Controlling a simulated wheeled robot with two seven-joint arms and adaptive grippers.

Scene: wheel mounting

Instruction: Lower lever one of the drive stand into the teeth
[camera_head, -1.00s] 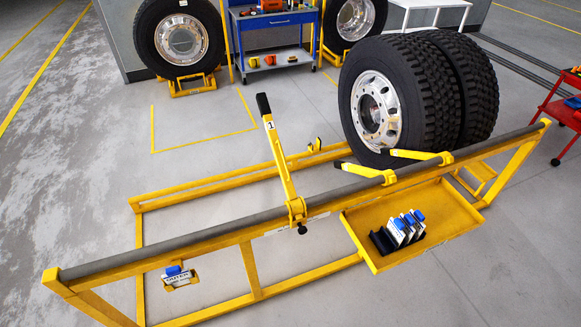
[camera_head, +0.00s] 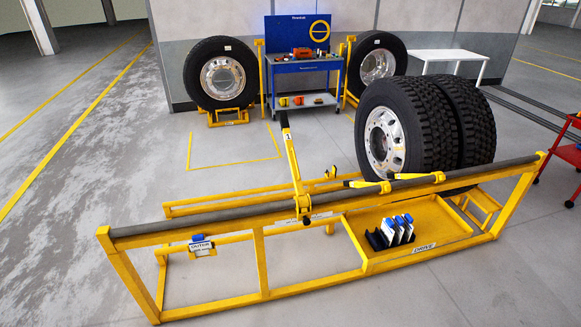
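Lever one (camera_head: 293,165), yellow with a black handle and a "1" tag, stands raised on the drive stand, tilted slightly left at the top. The teeth cannot be made out at this size. Neither of my grippers is in view.
A yellow tray (camera_head: 445,222) with a black holder and blue-topped items is on the stand's right front. A blue workbench (camera_head: 301,65) and two wheels stand behind. Floor to the left is clear.

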